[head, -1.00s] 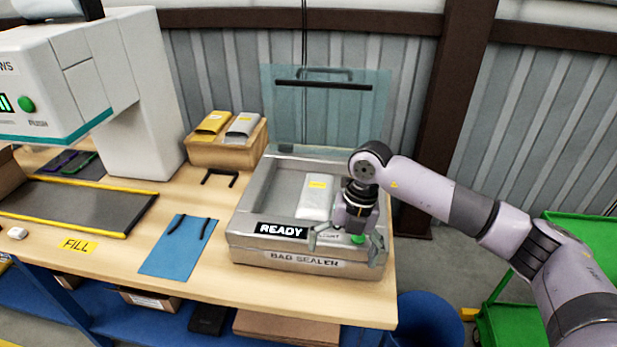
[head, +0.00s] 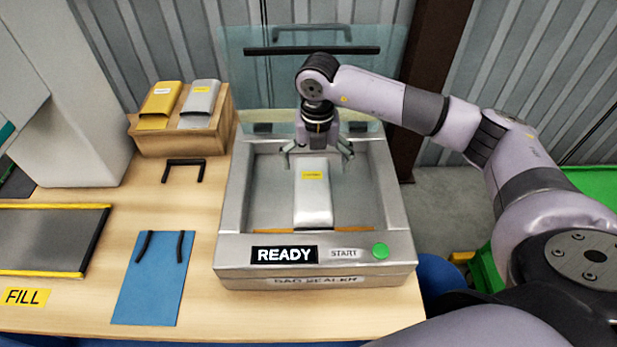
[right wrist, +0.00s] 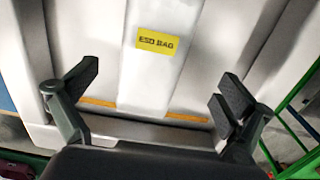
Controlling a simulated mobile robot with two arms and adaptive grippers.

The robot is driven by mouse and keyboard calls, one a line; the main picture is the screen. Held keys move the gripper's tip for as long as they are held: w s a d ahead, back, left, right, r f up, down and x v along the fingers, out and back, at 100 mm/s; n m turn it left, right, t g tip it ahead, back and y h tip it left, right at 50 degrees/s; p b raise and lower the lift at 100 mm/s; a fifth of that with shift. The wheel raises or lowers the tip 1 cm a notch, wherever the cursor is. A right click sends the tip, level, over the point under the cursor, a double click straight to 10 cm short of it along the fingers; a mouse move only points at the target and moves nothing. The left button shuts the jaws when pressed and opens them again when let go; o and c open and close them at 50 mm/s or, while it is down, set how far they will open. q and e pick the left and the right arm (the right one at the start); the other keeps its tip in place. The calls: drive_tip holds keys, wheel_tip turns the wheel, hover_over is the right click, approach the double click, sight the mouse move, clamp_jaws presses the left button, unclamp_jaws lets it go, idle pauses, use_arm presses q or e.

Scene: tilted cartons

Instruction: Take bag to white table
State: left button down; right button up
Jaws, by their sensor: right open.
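The bag (head: 314,202), pale silver-white with a yellow label, lies flat in the tray of the bag sealer (head: 232,215), whose clear lid stands open. The right wrist view shows the bag (right wrist: 150,75) close up, and its label reads ESD BAG. My right gripper (head: 318,152) is open above the bag's far end, fingers spread to either side of it. In the right wrist view the fingers (right wrist: 158,85) are apart with nothing gripped; contact with the bag cannot be told. My left gripper is not in view. No white table can be made out.
The sealer's display reads READY, beside a green start button (head: 380,251). A carton (head: 180,141) with a yellow and a silver pouch stands behind left. A blue sheet (head: 150,285) and a black handle (head: 184,163) lie left. The raised lid (head: 310,85) stands just behind my gripper.

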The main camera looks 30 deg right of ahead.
sight(312, 182)
drive_tip(key=f+p, duration=0.1)
drive_tip(key=a+f+p, duration=0.1)
drive_tip(key=f, duration=0.1)
drive_tip(key=shift+s+f, duration=0.15)
wheel_tip(312, 182, down, 2)
drive_tip(key=shift+f, duration=0.1)
drive_tip(key=c, duration=1.1)
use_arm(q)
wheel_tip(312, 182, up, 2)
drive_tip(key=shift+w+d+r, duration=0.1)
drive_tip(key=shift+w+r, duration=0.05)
use_arm(e)
drive_tip(key=shift+c, duration=0.5)
